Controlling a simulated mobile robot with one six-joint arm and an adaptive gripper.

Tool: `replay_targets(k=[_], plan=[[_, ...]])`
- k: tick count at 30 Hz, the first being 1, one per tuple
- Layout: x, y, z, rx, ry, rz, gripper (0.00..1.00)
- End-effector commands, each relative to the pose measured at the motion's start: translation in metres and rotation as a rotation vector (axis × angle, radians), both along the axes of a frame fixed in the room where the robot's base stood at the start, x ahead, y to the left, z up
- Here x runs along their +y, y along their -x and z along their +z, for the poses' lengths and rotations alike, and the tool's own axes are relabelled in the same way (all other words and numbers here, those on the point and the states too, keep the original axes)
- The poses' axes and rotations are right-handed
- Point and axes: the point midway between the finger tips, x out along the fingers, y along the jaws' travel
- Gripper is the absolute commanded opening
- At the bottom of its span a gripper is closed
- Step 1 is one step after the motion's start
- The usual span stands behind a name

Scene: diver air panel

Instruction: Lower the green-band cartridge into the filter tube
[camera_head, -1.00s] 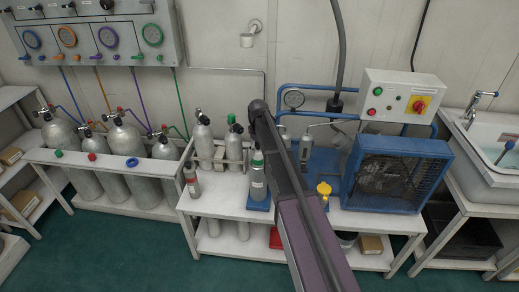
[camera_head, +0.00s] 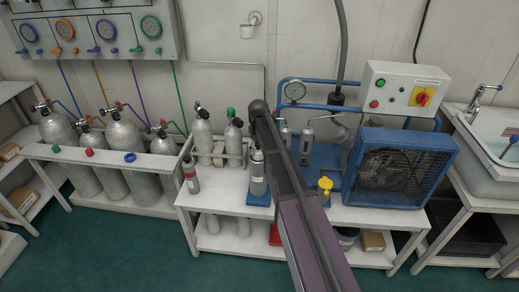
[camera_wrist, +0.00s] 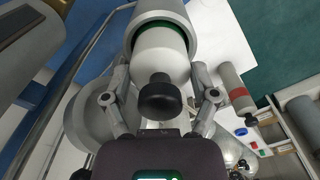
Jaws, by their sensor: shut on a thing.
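The green-band cartridge (camera_wrist: 161,60) is white with a black knob (camera_wrist: 160,98) at its near end. In the wrist view its far part is inside the grey filter tube (camera_wrist: 178,10), with the green band close to the tube's rim. The white end and knob stick out. My gripper (camera_wrist: 161,80) has a finger on either side of the cartridge and is shut on it. In the head view the filter tube (camera_head: 257,180) stands on a blue base on the bench; my arm hides the gripper there.
A red-band cartridge (camera_head: 191,177) stands left of the tube; it also shows in the wrist view (camera_wrist: 239,96). Grey cylinders (camera_head: 203,137) stand behind. A yellow-topped item (camera_head: 325,186) and a blue compressor (camera_head: 395,168) are to the right. Bare bench (camera_head: 222,190) lies between the red-band cartridge and tube.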

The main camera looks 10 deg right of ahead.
Motion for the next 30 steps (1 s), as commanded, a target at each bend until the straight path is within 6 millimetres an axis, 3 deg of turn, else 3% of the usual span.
replay_targets(k=[15,30], plan=[[0.0,0.0,-0.019,0.0,0.0,0.0,0.14],[0.0,0.0,-0.02,0.0,0.0,0.0,0.14]])
